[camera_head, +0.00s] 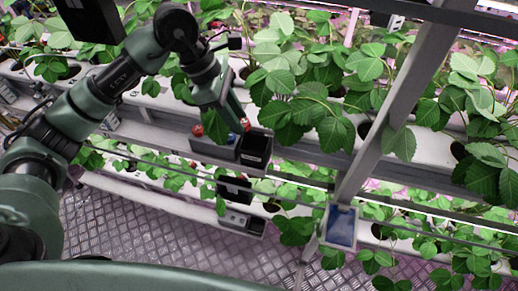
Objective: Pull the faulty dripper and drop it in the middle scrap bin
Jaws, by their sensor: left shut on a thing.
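My left gripper (228,124) reaches in from the left and points down over the upper rack, in front of strawberry leaves. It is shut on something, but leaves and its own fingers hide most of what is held. A small red piece (246,124) shows right at its tip; I cannot tell whether this is the dripper. Another red piece (197,130) shows just left of the gripper. Just below is a grey holder (213,149) with a black open bin (256,148) at its right. I cannot tell which bin is the middle one. My right gripper is not in view.
A slanting metal post (385,125) crosses the right half, with a blue panel (341,227) at its foot. White plant gutters (330,135) full of leaves run across. A second dark bin (234,189) sits lower down. The metal floor (130,235) is clear.

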